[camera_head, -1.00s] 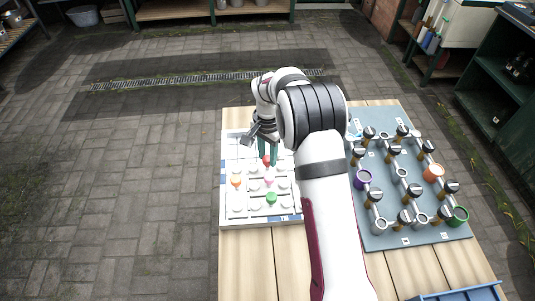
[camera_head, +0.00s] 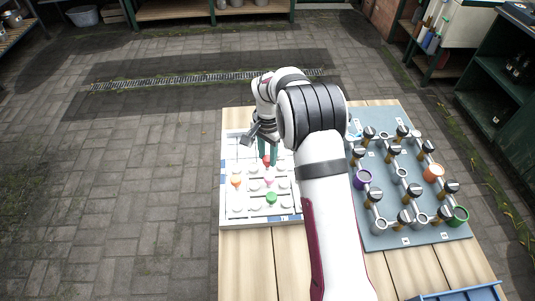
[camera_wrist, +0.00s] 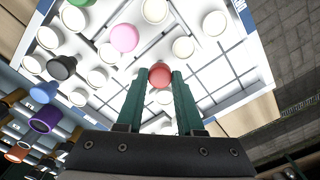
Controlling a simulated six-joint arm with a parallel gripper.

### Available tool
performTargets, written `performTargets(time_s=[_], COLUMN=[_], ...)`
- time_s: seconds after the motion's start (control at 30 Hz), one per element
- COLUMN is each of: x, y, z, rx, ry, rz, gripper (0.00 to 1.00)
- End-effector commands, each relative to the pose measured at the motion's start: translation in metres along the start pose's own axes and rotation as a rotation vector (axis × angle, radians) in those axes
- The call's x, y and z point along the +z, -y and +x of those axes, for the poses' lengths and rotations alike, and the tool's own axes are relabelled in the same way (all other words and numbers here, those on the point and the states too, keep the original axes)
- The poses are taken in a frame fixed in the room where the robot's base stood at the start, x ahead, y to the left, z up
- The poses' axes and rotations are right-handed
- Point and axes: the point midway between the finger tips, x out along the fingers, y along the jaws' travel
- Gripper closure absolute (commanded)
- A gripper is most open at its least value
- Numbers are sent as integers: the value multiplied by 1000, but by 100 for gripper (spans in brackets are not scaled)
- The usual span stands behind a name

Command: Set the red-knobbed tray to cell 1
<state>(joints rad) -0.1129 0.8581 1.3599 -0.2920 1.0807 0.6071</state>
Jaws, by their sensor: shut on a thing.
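The red knob (camera_wrist: 160,76) of the red-knobbed tray sits between the fingertips of my gripper (camera_wrist: 160,88) in the wrist view, and the fingers are shut on it. In the head view the red knob (camera_head: 266,161) shows just below my gripper (camera_head: 268,154). It stands on the white gridded board (camera_head: 228,215), toward the board's upper middle. Most of the red-knobbed tray's body is hidden by the fingers and knob. Cell numbers are too small to read here.
Pink (camera_head: 269,182), orange (camera_head: 236,181) and green (camera_head: 271,197) knobs and several white knobs stand close by on the board. A grey panel (camera_head: 385,236) with pipes and black-topped valves lies at right. A blue bin (camera_head: 460,294) is at the bottom right.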

Motion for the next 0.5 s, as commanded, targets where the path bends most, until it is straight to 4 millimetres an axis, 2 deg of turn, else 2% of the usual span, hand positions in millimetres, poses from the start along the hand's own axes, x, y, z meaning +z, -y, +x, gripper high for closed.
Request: performTargets(time_s=[0.5], x=[-3], y=[-3], z=[-1], rx=[-1], ry=[0], rz=[2], gripper=[100])
